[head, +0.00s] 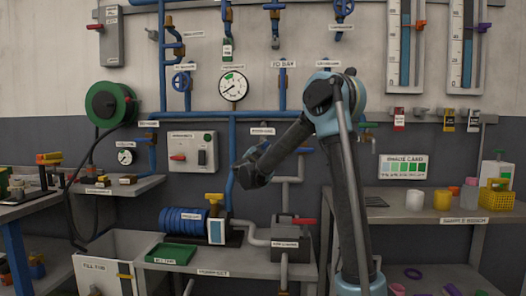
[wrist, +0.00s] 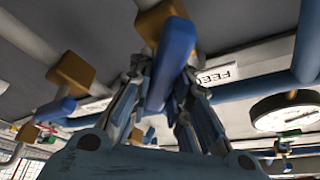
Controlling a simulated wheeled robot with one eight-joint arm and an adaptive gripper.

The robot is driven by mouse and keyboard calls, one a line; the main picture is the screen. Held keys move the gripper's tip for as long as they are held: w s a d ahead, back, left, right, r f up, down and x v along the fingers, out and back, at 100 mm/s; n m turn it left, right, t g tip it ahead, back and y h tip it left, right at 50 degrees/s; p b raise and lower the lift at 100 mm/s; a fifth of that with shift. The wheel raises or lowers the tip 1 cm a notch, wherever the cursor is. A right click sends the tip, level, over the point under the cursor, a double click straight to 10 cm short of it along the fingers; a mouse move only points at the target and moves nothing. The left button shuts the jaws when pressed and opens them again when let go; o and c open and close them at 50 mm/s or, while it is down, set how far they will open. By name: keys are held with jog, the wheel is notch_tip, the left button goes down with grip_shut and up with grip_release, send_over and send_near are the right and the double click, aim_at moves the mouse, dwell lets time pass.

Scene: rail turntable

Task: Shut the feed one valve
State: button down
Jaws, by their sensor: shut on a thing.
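In the wrist view, my gripper (wrist: 163,78) has its fingers closed around a blue lever handle (wrist: 178,42). The handle sits on a brass-coloured valve body (wrist: 160,22). A white label beside it (wrist: 218,75) begins with "FEE"; the rest is hidden by my finger, so its number cannot be read. In the head view, my gripper (head: 250,170) is at the wall pipes, left of my raised arm. The handle is hidden there, and I cannot tell how far it is turned.
A second brass valve with a blue lever (wrist: 70,75) is left in the wrist view, and a dial gauge (wrist: 287,110) is right. In the head view, a grey switch box (head: 193,152) is left of my gripper.

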jog(key=m, duration=0.2)
jog(key=m+g, duration=0.1)
jog(key=m+g+h, duration=0.1)
jog(key=m, duration=0.1)
jog(key=shift+d+f+m, duration=0.25)
jog(key=shift+m, duration=0.05)
jog(key=m, duration=0.1)
jog(key=m+g, duration=0.1)
jog(key=m, duration=0.2)
jog(key=shift+s+d+f+m+g, duration=0.1)
jog(key=shift+d+f+m+g, duration=0.05)
jog(key=shift+f+m+g, duration=0.25)
jog(key=c, duration=1.5)
grip_release()
jog(key=shift+s+a, duration=0.3)
jog(key=shift+s, duration=0.1)
jog(key=v, duration=1.1)
jog(key=shift+d, duration=0.1)
